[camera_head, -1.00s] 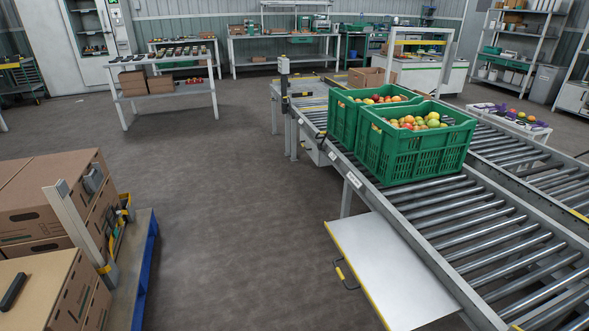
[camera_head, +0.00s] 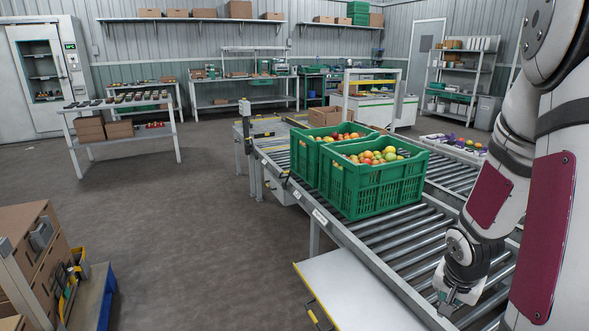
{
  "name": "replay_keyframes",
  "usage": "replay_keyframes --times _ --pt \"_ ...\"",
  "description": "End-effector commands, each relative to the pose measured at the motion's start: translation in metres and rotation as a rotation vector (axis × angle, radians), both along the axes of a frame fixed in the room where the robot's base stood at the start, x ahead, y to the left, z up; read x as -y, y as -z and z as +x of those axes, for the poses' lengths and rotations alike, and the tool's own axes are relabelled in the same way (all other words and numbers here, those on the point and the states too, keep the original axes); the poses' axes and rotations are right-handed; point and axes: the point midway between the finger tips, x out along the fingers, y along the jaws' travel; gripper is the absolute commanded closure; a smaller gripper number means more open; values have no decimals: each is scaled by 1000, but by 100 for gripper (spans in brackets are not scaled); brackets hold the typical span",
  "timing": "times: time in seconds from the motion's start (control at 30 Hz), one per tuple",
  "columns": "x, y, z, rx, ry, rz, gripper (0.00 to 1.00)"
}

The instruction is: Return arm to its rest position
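My arm comes into the head view from the upper right and hangs down over the roller conveyor (camera_head: 385,228). My gripper (camera_head: 447,306) is at its lower end, low in the picture and near the conveyor's front side. Its fingers are small and partly hidden, so I cannot tell whether it is open or shut. I see nothing clearly held in it. The arm stands to the right of the two green crates, with a gap between.
Two green crates of tomatoes, the nearer (camera_head: 365,193) and the farther (camera_head: 305,160), stand on the conveyor. A white side shelf (camera_head: 355,290) juts out below it. Cardboard boxes (camera_head: 35,250) stand at lower left. The floor (camera_head: 190,230) between is clear.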

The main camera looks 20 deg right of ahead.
Motion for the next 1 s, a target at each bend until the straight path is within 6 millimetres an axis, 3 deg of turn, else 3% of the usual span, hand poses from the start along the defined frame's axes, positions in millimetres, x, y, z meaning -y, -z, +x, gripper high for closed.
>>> replay_keyframes --times 0.03,0.2,0.5,0.7,1.0 --pt "-11 -22 5 -14 -48 -29 100" --pt "-55 -79 4 -83 -191 -79 100" --pt "-153 -155 -32 -161 -484 -72 100" --pt "-217 -185 -74 -185 -712 -20 100" --pt "-273 -204 -130 -196 -981 54 100"
